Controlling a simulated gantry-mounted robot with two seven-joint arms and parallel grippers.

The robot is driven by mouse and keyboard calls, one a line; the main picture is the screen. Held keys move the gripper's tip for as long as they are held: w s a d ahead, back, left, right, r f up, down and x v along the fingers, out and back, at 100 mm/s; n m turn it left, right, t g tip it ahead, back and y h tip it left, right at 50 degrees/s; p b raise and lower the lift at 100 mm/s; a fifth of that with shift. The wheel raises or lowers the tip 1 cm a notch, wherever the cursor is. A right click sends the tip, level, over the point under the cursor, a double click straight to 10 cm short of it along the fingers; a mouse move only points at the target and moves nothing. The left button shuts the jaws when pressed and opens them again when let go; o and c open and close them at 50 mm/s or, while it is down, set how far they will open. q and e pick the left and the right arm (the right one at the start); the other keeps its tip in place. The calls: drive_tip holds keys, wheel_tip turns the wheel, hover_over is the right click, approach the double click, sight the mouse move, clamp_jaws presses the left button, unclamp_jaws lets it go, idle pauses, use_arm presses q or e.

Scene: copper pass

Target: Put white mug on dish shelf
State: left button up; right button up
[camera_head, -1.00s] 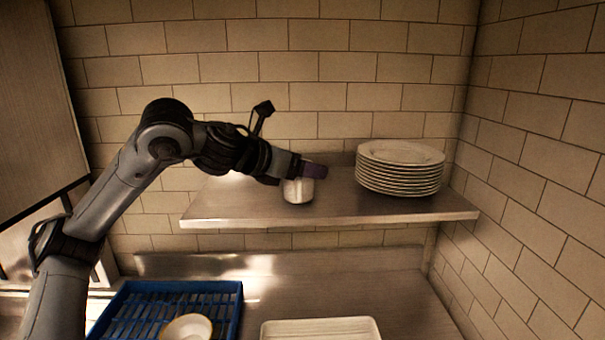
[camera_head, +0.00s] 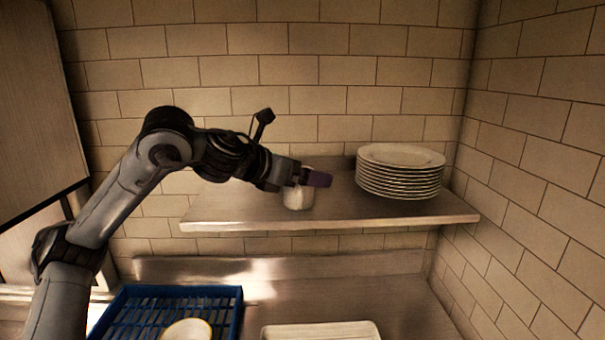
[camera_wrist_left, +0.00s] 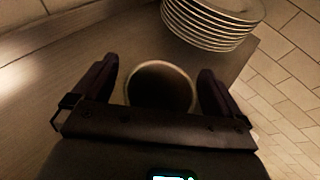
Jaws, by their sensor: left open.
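The white mug (camera_head: 298,198) stands upright on the metal dish shelf (camera_head: 240,208), left of the plates. In the left wrist view the mug's round rim (camera_wrist_left: 188,83) shows between the two fingers, its inside dark. My left gripper (camera_head: 316,178) is at the mug's top. In the left wrist view its fingers (camera_wrist_left: 158,85) are spread, one on each side of the mug, with a gap visible at least on the left. The gripper hides part of the mug in the head view. My right gripper is not in view.
A stack of several white plates (camera_head: 400,178) stands on the shelf's right part, near the tiled wall. Below the shelf, a blue rack (camera_head: 238,300) holds a pale bowl or cup (camera_head: 188,329), beside a white tray (camera_head: 320,328). The shelf's left part is clear.

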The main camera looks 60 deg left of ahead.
use_arm(q)
drive_tip(key=shift+r, duration=0.25)
drive_tip(key=shift+s, duration=0.3)
drive_tip(key=b+v, duration=0.4)
drive_tip(key=v, duration=0.7)
drive_tip(key=shift+s, duration=0.2)
